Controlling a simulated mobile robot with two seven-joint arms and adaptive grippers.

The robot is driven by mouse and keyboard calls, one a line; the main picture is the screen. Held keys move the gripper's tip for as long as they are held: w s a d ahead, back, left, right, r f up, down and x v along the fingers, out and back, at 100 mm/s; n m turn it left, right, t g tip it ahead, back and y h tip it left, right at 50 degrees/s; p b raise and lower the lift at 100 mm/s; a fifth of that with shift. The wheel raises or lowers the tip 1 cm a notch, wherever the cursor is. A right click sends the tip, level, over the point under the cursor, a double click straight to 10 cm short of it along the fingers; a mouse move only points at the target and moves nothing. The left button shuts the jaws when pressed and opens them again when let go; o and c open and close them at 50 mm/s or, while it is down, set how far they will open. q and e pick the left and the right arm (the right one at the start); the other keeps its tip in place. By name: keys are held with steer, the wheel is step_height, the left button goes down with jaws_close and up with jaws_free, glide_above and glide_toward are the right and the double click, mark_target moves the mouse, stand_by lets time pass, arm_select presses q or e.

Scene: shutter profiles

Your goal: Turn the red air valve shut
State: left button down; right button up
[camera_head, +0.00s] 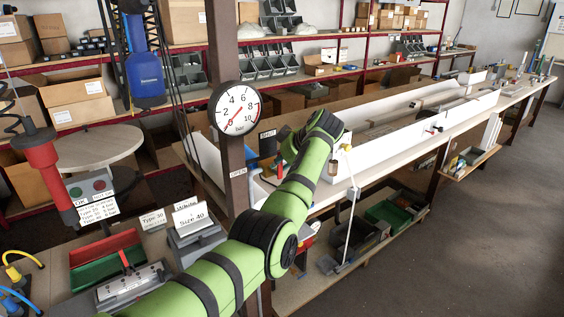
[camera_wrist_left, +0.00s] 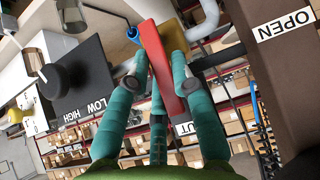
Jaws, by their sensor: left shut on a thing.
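The red valve handle (camera_wrist_left: 162,62) is a flat red bar in the left wrist view, with a brass-coloured body (camera_wrist_left: 190,38) and a blue part (camera_wrist_left: 133,35) by it. My left gripper (camera_wrist_left: 160,75) has teal fingers on both sides of the bar and is shut on it. The white OPEN label (camera_wrist_left: 285,24) is on the brown post at the right; it also shows on the post in the head view (camera_head: 238,172). In the head view my green left arm reaches up past the post, and my left gripper is hidden there. My right gripper is out of view.
A round pressure gauge (camera_head: 235,108) hangs on the brown post (camera_head: 224,55), close to my left arm. A long workbench (camera_head: 400,150) runs to the back right. A red power tool (camera_head: 45,165) hangs at the left. Shelves with boxes stand behind; the floor at right is clear.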

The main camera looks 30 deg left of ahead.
arm_select(q)
steer(key=shift+a, duration=0.1)
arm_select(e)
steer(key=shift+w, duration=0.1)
arm_select(q)
steer(key=c, duration=1)
jaws_free()
steer(key=shift+c, duration=0.2)
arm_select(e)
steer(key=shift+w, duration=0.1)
arm_select(q)
steer(key=v, duration=1.2)
steer(key=shift+w, duration=0.1)
